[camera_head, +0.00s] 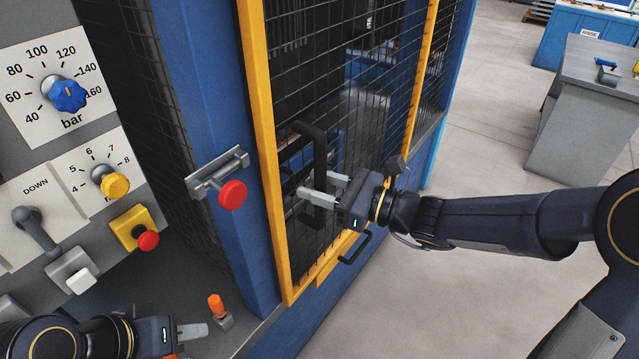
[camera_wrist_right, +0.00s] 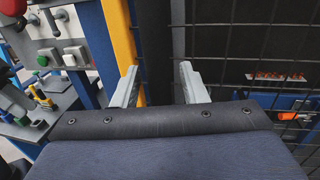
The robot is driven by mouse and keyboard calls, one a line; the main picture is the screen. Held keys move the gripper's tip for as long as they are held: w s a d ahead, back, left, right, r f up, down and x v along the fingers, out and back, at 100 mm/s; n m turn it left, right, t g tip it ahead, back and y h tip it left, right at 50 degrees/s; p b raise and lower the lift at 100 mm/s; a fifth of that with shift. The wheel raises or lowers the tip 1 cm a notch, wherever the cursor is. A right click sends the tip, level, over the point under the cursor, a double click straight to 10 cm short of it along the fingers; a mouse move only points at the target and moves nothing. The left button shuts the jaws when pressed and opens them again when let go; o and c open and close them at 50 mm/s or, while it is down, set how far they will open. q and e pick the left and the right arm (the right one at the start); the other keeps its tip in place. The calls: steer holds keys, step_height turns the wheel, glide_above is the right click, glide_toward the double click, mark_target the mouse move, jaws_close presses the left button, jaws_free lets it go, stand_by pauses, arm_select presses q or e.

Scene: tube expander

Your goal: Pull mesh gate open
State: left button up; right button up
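The mesh gate (camera_head: 370,90) has a yellow frame and black wire mesh, and it looks closed against the blue post. Its black upright handle (camera_head: 320,150) is near the gate's left side. My right gripper (camera_head: 322,190) is open at the handle, with its two pale fingers spread. In the right wrist view, the dark handle bar (camera_wrist_right: 165,50) stands between the fingers, with gaps to both. My left gripper (camera_head: 192,331) is low at the left, away from the gate; one pale finger shows, and its opening cannot be told.
A latch with a red knob (camera_head: 232,195) is on the blue post (camera_head: 210,120) left of the gate. A control panel with dials (camera_head: 65,93), a yellow-and-red button (camera_head: 140,232) and levers is at the left. The grey floor (camera_head: 490,100) is open at the right, before a grey workbench (camera_head: 590,130).

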jaws_close()
stand_by(0.3)
